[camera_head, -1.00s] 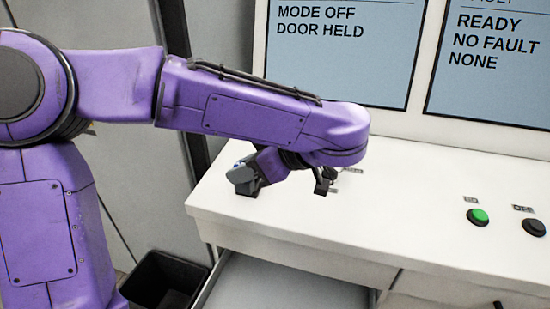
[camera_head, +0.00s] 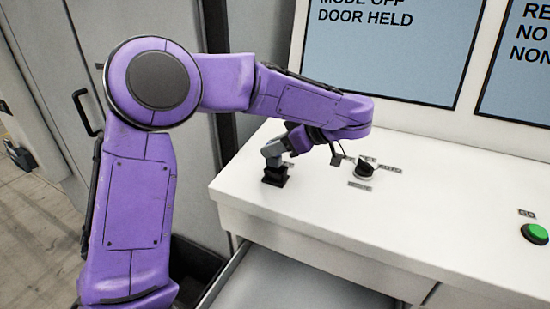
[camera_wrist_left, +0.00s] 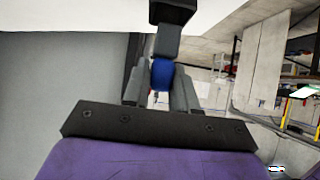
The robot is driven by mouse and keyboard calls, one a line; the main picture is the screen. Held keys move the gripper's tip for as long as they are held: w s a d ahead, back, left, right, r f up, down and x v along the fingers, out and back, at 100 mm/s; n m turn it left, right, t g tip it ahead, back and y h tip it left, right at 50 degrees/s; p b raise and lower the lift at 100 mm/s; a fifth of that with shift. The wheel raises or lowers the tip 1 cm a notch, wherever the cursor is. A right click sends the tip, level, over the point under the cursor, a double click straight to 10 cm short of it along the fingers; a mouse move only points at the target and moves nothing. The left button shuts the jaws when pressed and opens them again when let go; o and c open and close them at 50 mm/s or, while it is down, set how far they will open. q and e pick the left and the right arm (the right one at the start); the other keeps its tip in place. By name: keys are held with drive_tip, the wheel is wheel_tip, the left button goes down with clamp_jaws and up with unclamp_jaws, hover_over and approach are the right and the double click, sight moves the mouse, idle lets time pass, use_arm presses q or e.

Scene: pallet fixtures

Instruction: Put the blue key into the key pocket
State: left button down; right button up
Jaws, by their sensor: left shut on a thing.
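The blue key (camera_wrist_left: 161,75) sits between the fingers of my left gripper (camera_wrist_left: 160,88), which is shut on it. In the head view my left gripper (camera_head: 273,153) is at the far left of the white console top, tilted down at a small black block (camera_head: 275,177), which looks like the key pocket. The block also shows at the top of the left wrist view (camera_wrist_left: 172,13), beyond the key. The key is hidden in the head view. Whether its end is inside the block or just above it, I cannot tell. My right gripper is not in view.
A black selector knob (camera_head: 364,167) with small labels stands on the console (camera_head: 430,210), right of the gripper. A green button (camera_head: 535,233) is farther right. Screens (camera_head: 390,45) rise behind. A drawer-like tray (camera_head: 300,285) lies below the front edge.

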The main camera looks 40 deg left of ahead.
sight(280, 158)
use_arm(q)
drive_tip(key=f, duration=0.3)
drive_tip(key=shift+d+f, duration=0.15)
drive_tip(key=shift+d, duration=0.2)
drive_tip(key=c, duration=1.2)
unclamp_jaws()
drive_tip(key=o, duration=0.3)
drive_tip(key=shift+a, duration=0.2)
drive_tip(key=shift+a+f, duration=0.15)
drive_tip(key=shift+a, duration=0.05)
drive_tip(key=v, duration=1.2)
drive_tip(key=shift+w+r, duration=0.2)
drive_tip(key=shift+r, duration=0.05)
